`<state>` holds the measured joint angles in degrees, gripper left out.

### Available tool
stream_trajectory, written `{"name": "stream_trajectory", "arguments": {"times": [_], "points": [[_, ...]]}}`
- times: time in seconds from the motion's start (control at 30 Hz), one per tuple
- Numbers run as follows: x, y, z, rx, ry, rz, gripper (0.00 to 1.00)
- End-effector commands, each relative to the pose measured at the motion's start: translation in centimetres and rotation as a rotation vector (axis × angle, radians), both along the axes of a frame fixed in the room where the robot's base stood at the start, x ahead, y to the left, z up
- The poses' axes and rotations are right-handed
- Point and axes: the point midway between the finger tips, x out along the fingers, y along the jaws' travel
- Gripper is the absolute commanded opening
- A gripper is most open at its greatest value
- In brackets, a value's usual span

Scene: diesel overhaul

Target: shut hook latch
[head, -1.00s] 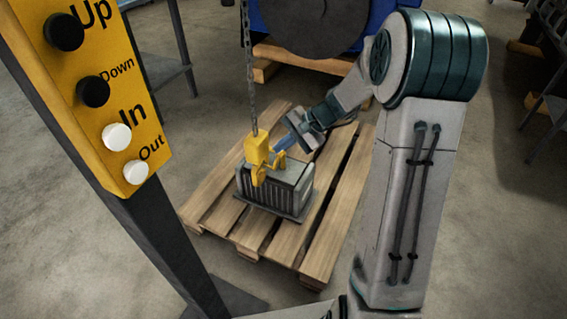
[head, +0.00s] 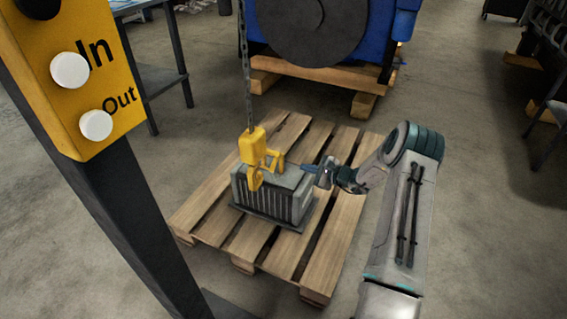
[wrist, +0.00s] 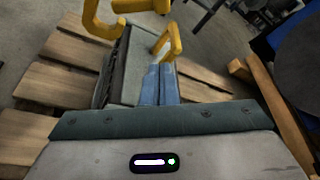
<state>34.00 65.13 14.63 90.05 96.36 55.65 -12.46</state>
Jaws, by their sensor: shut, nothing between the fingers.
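A yellow crane hook (head: 254,172) hangs on a dark chain over a grey ribbed block (head: 266,199). The hook also shows at the top of the wrist view (wrist: 103,22). Beside it a yellow latch piece (wrist: 167,42) stands out at an angle; in the head view the latch (head: 277,160) points to the right of the hook body. My gripper (head: 304,168) is shut and empty, just right of the latch above the block. In the wrist view its blue fingers (wrist: 159,84) lie together with their tips just below the latch; I cannot tell whether they touch it.
The block stands on a wooden pallet (head: 222,190). A yellow control panel (head: 75,100) on a dark post stands close at the left. A large blue machine (head: 378,30) rests on timber behind.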

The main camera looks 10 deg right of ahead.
Motion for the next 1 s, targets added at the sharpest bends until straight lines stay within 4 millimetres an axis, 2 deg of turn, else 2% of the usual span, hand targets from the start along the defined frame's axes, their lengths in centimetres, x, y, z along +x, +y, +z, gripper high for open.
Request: {"name": "stream_trajectory", "arguments": {"times": [0.23,0.37,0.77,0.8,1.0], "points": [[0.1,0.2,0.0,-0.001,0.001,0.003,0.00],[1.0,1.1,-0.5,-0.002,-0.001,0.005,0.00],[6.9,6.6,-2.9,-0.003,-0.002,0.006,0.00],[7.2,7.0,-2.8,-0.002,-0.002,0.005,0.00],[5.8,7.5,-0.4,-0.003,0.000,0.003,0.00]]}}
